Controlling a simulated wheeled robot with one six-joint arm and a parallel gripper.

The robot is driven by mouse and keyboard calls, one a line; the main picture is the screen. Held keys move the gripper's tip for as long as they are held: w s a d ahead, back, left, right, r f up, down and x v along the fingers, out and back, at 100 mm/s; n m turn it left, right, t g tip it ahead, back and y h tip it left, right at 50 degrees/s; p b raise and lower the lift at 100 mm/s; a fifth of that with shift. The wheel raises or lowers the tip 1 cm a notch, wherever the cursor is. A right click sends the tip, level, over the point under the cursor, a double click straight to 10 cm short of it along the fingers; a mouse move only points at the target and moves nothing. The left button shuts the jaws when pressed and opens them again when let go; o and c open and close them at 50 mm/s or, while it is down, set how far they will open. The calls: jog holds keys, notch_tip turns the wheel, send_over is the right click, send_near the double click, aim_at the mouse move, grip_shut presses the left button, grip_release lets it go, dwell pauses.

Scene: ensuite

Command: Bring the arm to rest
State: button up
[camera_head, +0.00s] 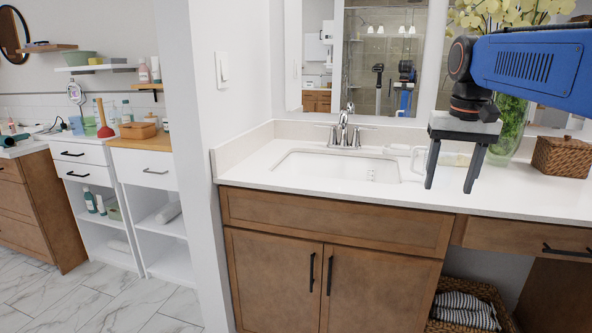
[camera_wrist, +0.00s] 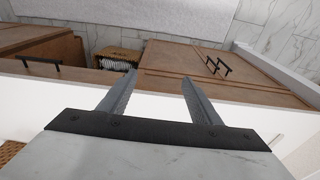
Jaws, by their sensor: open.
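My gripper (camera_head: 452,170) hangs at the right in the head view, on the end of my blue arm. It points down above the white counter (camera_head: 240,160), to the right of the sink basin (camera_head: 335,166). Its two dark fingers are apart with nothing between them. In the wrist view, the same gripper (camera_wrist: 159,82) shows open and empty, with the counter's front edge and the brown cabinet doors (camera_wrist: 190,67) beyond the fingers.
A glass vase (camera_head: 510,128) with yellow flowers and a wicker box (camera_head: 562,156) stand on the counter at the right, near my arm. A faucet (camera_head: 345,130) stands behind the sink. A basket (camera_head: 468,305) with striped towels sits below. Marble floor (camera_head: 110,295) is clear at the left.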

jog(key=s+a+f+n+t, duration=0.1)
jog(key=s+a+f, duration=0.1)
jog(key=s+f, duration=0.9)
jog(key=s+a+f+n+t, duration=0.2)
jog(key=s+a+f, duration=0.1)
jog(key=s+f, duration=0.8)
jog(key=shift+f, duration=0.9)
jog(key=shift+s+a, duration=0.1)
